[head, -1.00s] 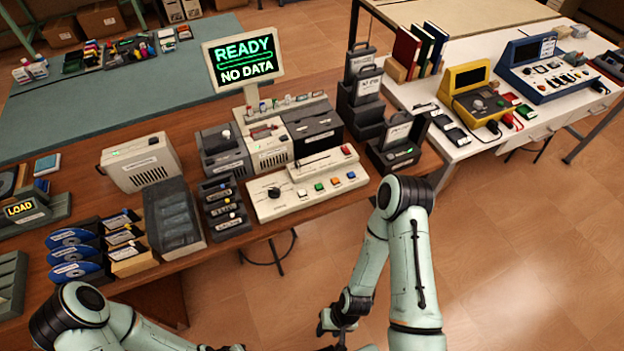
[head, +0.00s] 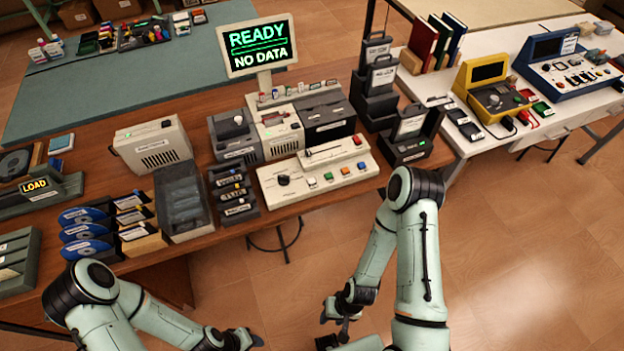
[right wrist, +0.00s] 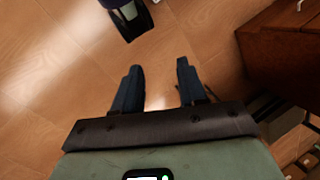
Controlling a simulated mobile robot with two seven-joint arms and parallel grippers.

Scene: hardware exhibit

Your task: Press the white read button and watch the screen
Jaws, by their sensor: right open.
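A cream control panel (head: 318,172) lies on the wooden bench, with a dark knob at its left and a row of small coloured buttons. My right gripper (head: 335,319) is low in front of the bench, well apart from the panel. The right wrist view shows its two fingers (right wrist: 160,82) spread with nothing between them. My left gripper (head: 237,340) is at the bottom edge, its jaws unclear.
Grey drive units (head: 235,138) stand behind the panel. Disc holders (head: 90,230) and a dark tray (head: 182,200) are to its left, and a dark cartridge box (head: 410,140) to its right. A white table (head: 440,90) stands at right. Open floor lies before the bench.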

